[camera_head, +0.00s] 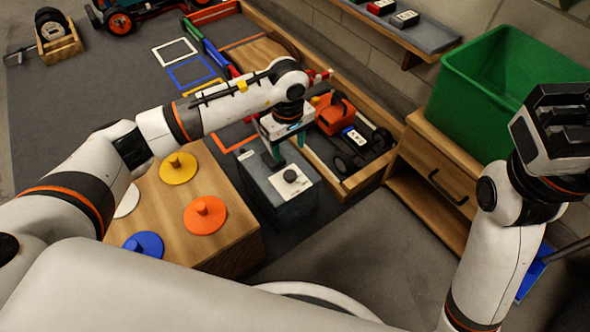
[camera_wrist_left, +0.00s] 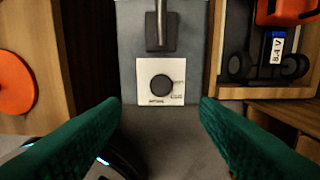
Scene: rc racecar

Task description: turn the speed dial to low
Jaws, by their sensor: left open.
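The speed dial is a round black knob (camera_head: 290,176) on a white plate, on top of a grey box (camera_head: 297,206). In the left wrist view the dial (camera_wrist_left: 161,85) lies just ahead of the fingertips, roughly centred between them. Small print on its plate is too small to read. My left gripper (camera_head: 287,147) is open and empty above the box, its green fingers (camera_wrist_left: 160,103) spread wide and apart from the dial. A black switch plate with a metal lever (camera_wrist_left: 161,30) is beyond the dial. My right gripper (camera_head: 565,130) is at the far right, away from the box.
A wooden block with coloured knobbed discs (camera_head: 205,215) stands left of the box. A wooden tray with an orange-and-black car (camera_head: 345,135) lies behind it to the right. A green bin (camera_head: 500,85) stands on a wooden drawer cabinet (camera_head: 432,165). Grey floor is clear in front.

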